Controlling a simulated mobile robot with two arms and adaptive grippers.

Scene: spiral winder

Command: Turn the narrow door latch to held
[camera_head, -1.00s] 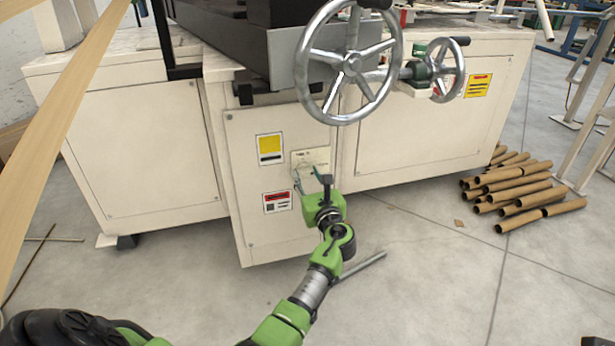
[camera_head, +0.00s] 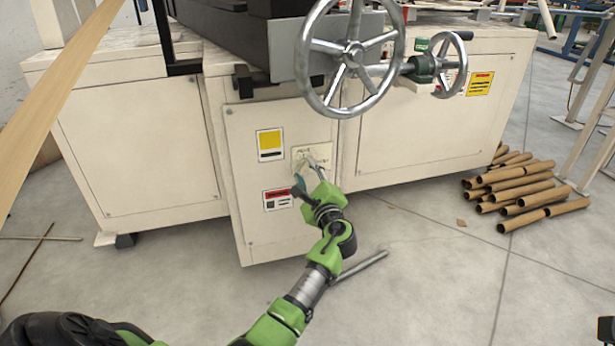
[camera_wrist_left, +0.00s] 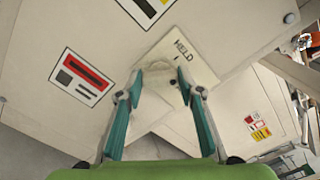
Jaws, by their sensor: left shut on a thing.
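The narrow door (camera_head: 235,150) is the cream panel at the front of the machine. Its latch plate (camera_head: 325,152) is pale, and the wrist view shows the word HELD on the plate (camera_wrist_left: 197,70). The latch's exact angle is hard to tell. A dark piece at the lower right edge of the head view may be my right gripper (camera_head: 606,330).
Yellow (camera_head: 270,145) and red (camera_head: 278,199) labels are left of the plate. Cardboard tubes (camera_head: 515,190) lie on the floor at right. The floor in front is mostly clear.

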